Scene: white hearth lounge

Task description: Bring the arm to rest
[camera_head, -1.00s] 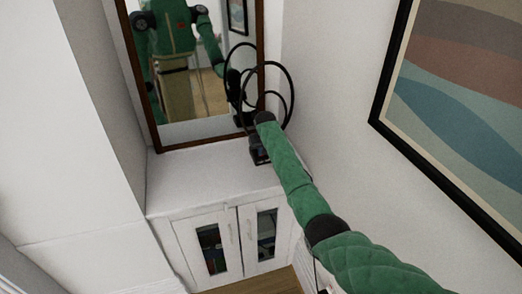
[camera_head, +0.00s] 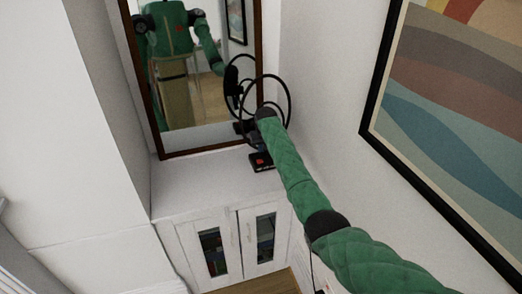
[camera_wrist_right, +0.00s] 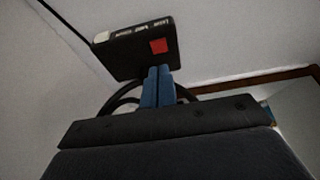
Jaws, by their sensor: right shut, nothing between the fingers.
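My right arm (camera_head: 290,170) reaches from the lower right to the niche. My right gripper (camera_wrist_right: 158,72) is shut and empty, its two blue fingers together in the right wrist view. A black book (camera_head: 261,162) with a red square lies on the white cabinet top, just below the gripper in the head view. In the right wrist view the book (camera_wrist_right: 137,52) is just beyond the fingertips; I cannot tell whether they touch it. My left gripper is not in view.
A brown-framed mirror (camera_head: 195,75) stands behind the cabinet (camera_head: 185,185) and reflects me. Black loops (camera_head: 288,95) curve around my right wrist. A wall closes the right side, with a framed picture (camera_head: 440,110). The cabinet top left of the book is clear.

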